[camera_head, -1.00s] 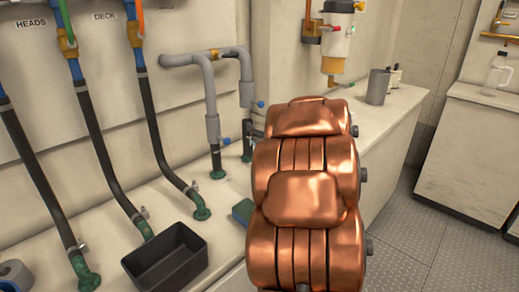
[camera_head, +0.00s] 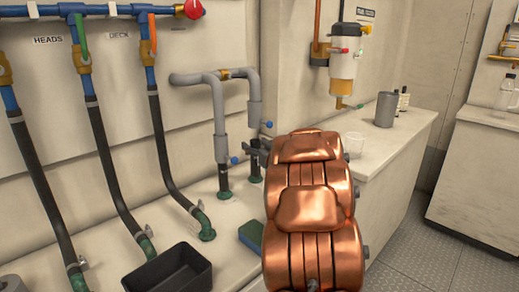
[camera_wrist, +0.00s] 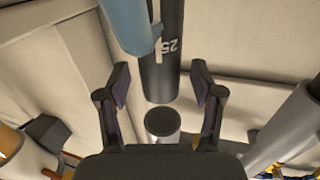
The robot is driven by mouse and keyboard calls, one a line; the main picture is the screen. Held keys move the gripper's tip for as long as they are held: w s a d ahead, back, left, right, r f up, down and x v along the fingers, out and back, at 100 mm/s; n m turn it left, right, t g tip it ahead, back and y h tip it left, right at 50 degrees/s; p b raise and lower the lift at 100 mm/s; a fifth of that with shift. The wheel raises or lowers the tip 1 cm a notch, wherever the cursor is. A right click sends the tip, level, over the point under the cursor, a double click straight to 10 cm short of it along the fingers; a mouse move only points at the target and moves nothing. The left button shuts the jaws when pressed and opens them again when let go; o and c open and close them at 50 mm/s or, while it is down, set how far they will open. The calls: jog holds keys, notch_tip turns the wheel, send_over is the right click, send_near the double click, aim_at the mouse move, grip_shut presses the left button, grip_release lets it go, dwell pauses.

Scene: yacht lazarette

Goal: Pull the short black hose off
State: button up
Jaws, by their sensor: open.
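Two short black hoses stand under the grey pipes in the head view, a left one (camera_head: 223,178) and a right one (camera_head: 255,172); each rises from a green deck fitting. My gripper (camera_head: 262,152) is at the right one, its tips partly hidden by my copper arm. In the wrist view a black hose marked "25" (camera_wrist: 162,68) runs down between the open fingers of my gripper (camera_wrist: 160,85). The fingers stand apart from it on both sides.
A blue-handled part (camera_wrist: 125,25) lies close to the hose. Grey pipes (camera_head: 219,105) stand above the short hoses. Long black hoses (camera_head: 166,150) hang at left.

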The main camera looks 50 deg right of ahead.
grip_shut()
jog(key=shift+r, duration=0.1)
dwell(0.6)
jog(key=shift+r+p, duration=2.4)
dwell(0.4)
jog(key=s+p, duration=0.3)
jog(key=s, duration=0.5)
jog(key=shift+s, duration=0.4)
dwell(1.1)
jog(key=shift+a, duration=0.1)
